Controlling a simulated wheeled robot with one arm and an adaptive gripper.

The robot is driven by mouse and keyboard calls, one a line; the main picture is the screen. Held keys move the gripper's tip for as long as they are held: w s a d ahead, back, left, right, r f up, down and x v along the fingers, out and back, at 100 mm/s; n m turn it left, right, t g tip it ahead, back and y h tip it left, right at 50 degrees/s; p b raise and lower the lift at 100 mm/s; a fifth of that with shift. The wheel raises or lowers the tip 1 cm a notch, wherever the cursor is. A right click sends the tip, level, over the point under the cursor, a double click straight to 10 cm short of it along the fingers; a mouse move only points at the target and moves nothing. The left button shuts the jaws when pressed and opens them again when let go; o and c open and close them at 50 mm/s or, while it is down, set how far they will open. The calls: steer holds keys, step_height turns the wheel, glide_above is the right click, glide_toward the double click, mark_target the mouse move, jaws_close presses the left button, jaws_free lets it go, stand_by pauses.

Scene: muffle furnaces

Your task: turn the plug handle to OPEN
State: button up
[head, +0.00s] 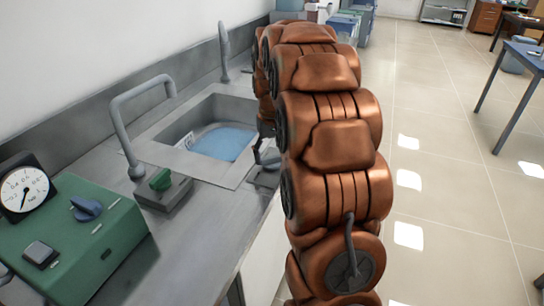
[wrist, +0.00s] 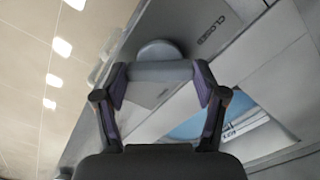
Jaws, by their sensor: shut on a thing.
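The plug handle (wrist: 160,71) is a grey bar with a round grey hub behind it, seen in the wrist view on the metal counter beside the sink. My gripper (wrist: 160,80) has one purple-padded finger at each end of the bar and is shut on it. A plate marked CLOSED (wrist: 212,24) lies to the upper right of the hub. Another plate (wrist: 150,90) shows behind the bar, its lettering hidden or unreadable. In the head view, part of the handle (head: 266,157) shows at the sink's right edge; my arm hides most of my gripper.
The sink (head: 222,140) holds blue water, with a small label on its wall. A tall curved faucet (head: 135,105) and a box with a green knob (head: 160,180) stand left. A green control box (head: 75,240) with a gauge (head: 24,190) is nearer.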

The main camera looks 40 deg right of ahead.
mark_target(272, 157)
steer(key=m, duration=0.3)
steer(key=shift+m, duration=2.3)
steer(key=o, duration=1.1)
steer(key=shift+o, duration=0.2)
step_height(272, 157, up, 12)
